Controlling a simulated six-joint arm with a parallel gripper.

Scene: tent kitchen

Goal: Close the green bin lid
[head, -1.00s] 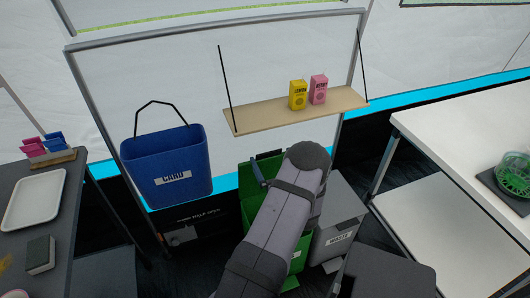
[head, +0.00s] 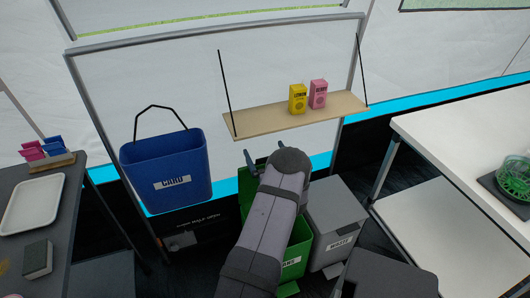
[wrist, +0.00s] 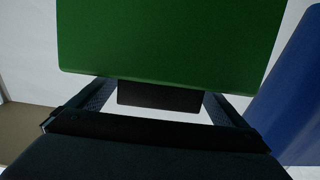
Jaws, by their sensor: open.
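The green bin (head: 300,240) stands on the floor behind my arm, partly hidden by it. Its green lid (head: 243,187) stands raised at the back, mostly covered by my arm. My gripper (head: 259,160) is at the lid's upper edge. In the wrist view the lid (wrist: 170,40) fills the upper middle, and a dark tab (wrist: 158,97) sticks out from its edge. The open fingers of my gripper (wrist: 155,93) are on either side of this tab, with gaps visible. Whether the fingers touch the lid I cannot tell.
A grey waste bin (head: 335,220) stands close right of the green bin. A blue card bin (head: 165,165) hangs to the left. A hanging shelf (head: 270,118) with a yellow box (head: 298,99) and a pink box (head: 318,93) is above. Tables stand at both sides.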

